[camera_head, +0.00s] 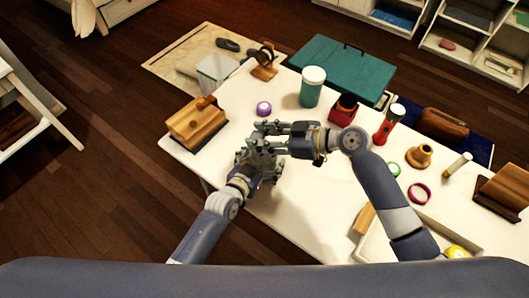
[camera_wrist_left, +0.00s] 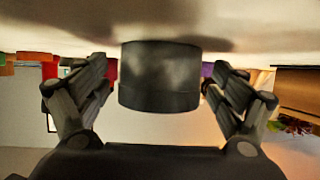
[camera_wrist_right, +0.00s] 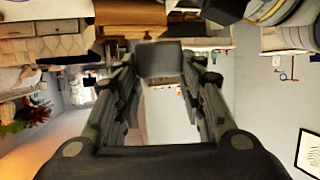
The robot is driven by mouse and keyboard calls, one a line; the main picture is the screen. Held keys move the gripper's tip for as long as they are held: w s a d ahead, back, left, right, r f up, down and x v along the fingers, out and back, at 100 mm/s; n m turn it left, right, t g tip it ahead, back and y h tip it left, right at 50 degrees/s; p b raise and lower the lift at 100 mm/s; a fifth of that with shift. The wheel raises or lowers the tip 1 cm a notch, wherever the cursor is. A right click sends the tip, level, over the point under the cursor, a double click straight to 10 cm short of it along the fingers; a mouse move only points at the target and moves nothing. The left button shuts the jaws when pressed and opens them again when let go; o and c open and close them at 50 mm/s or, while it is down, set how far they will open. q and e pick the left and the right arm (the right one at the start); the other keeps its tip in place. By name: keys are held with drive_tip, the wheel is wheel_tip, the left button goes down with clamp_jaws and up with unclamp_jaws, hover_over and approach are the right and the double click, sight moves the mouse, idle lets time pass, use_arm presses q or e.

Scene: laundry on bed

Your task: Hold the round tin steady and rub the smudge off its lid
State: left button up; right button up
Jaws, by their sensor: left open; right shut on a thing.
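The round tin (camera_wrist_left: 160,75) is a dark grey cylinder between the spread fingers of my left gripper (camera_wrist_left: 158,85) in the left wrist view. Gaps show on both sides, so the fingers are open around it without visible contact. In the head view my left gripper (camera_head: 258,160) is low at the table's near left edge, and the grippers hide the tin. My right gripper (camera_head: 264,131) is just beyond and above it. In the right wrist view it is shut on a small dark grey block (camera_wrist_right: 159,58) at its fingertips. No smudge can be made out; the lid's top is hidden.
On the white table (camera_head: 232,98), a wooden box (camera_head: 197,123) stands left and a purple round item (camera_head: 263,108) lies beyond my grippers. A green jar (camera_head: 312,88), red box (camera_head: 343,108) and red flashlight (camera_head: 388,124) stand behind my right arm. A white tray (camera_head: 377,248) is at the near right.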

use_arm(q)
drive_tip(key=v, duration=1.2)
drive_tip(key=shift+a, duration=0.1)
